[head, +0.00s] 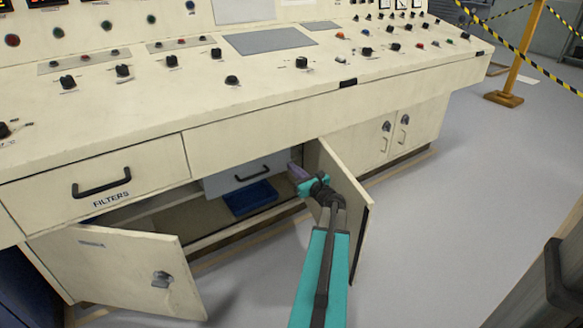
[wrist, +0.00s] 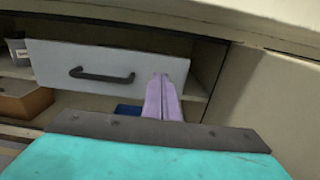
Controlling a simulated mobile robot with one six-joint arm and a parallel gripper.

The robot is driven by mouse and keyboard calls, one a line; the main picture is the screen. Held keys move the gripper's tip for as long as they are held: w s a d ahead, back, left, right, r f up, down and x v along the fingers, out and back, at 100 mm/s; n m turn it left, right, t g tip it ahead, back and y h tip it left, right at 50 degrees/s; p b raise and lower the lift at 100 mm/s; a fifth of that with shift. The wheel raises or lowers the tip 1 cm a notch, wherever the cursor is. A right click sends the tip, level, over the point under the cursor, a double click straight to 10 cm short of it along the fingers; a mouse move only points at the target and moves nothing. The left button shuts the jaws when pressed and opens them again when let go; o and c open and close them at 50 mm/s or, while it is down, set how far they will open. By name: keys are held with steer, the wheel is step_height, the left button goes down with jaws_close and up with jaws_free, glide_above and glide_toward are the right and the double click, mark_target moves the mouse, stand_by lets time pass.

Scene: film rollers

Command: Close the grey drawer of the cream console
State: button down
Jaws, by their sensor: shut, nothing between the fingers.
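The cream console (head: 240,130) fills the head view, with its lower cupboard open. Inside is the grey drawer (head: 225,181) with a dark bar handle (head: 253,173). In the wrist view the grey drawer (wrist: 60,62) shows its front face, with the handle (wrist: 102,75) left of my fingers. My gripper (head: 296,172) is shut and empty, at the cupboard opening near the drawer's right end. In the wrist view its lilac fingers (wrist: 162,98) overlap the right part of the drawer front. I cannot tell whether they touch it.
The left cupboard door (head: 120,270) and right cupboard door (head: 345,205) stand open, with my arm beside the right one. A blue tray (head: 250,198) lies below the drawer. A brown box (wrist: 22,102) is at left in the wrist view.

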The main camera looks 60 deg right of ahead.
mark_target(277, 154)
steer(key=b+x, duration=0.2)
steer(key=x, duration=0.6)
steer(key=shift+w+d, duration=0.15)
steer(key=shift+w, duration=0.4)
steer(key=shift+d, duration=0.1)
